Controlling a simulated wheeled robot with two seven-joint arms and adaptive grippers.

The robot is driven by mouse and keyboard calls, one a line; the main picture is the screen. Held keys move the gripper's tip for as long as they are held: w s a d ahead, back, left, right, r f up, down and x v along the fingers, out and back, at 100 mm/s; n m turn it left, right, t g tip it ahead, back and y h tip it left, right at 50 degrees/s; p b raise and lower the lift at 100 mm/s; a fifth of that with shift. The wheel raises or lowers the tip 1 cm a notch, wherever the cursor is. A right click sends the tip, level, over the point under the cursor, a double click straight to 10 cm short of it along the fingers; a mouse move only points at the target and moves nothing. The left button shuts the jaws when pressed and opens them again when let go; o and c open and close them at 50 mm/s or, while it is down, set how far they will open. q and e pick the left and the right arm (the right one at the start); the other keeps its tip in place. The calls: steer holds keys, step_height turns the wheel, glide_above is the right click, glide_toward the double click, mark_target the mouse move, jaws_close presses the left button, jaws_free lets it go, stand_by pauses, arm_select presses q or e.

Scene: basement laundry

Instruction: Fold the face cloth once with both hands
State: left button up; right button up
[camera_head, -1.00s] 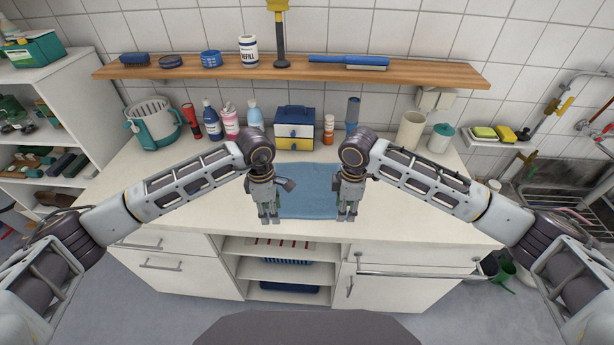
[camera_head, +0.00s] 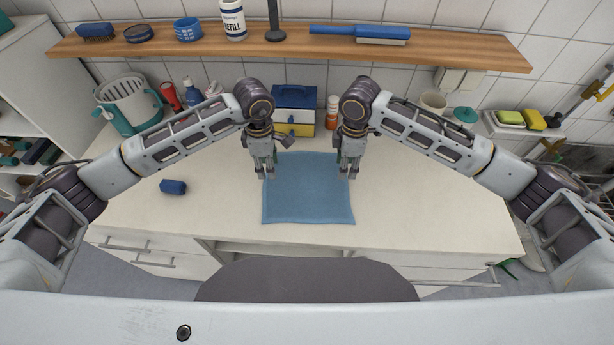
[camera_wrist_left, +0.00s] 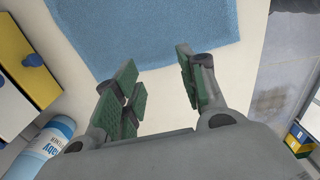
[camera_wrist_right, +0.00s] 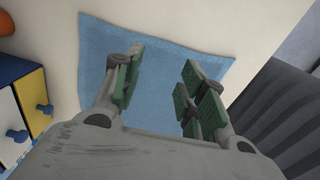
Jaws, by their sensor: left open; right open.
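The blue face cloth (camera_head: 308,196) lies flat and spread out on the white worktop, roughly square. My left gripper (camera_head: 265,174) is open over the cloth's left side toward its far corner; in the left wrist view the cloth (camera_wrist_left: 150,25) lies beyond its open, empty fingers (camera_wrist_left: 160,85). My right gripper (camera_head: 348,174) is open over the right side toward the far corner; in the right wrist view the cloth (camera_wrist_right: 160,60) lies beneath its empty fingers (camera_wrist_right: 158,90). I cannot tell whether any fingertip touches the cloth.
A small blue item (camera_head: 173,187) lies on the worktop (camera_head: 215,205) left of the cloth. A drawer box (camera_head: 295,108) and an orange bottle (camera_head: 333,112) stand behind my grippers. A wooden shelf (camera_head: 450,52) runs above. The worktop beside the cloth is mostly clear.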

mark_target(272, 186)
arm_select(q)
steer(key=shift+w, duration=0.2)
arm_select(e)
steer(key=shift+w, duration=0.2)
arm_select(q)
steer(key=shift+s+r, duration=0.1)
steer(key=shift+s, duration=0.05)
arm_select(e)
steer(key=shift+s+r, duration=0.1)
steer(key=shift+s, duration=0.05)
arm_select(q)
steer(key=shift+f, duration=4.1)
arm_select(e)
steer(key=shift+f, duration=4.05)
arm_select(q)
steer(key=shift+f, duration=0.15)
arm_select(e)
steer(key=shift+f, duration=0.2)
arm_select(q)
steer(key=shift+c, duration=0.5)
arm_select(e)
steer(key=shift+c, duration=0.5)
arm_select(q)
steer(key=shift+f, duration=0.1)
jaws_close()
arm_select(e)
jaws_close()
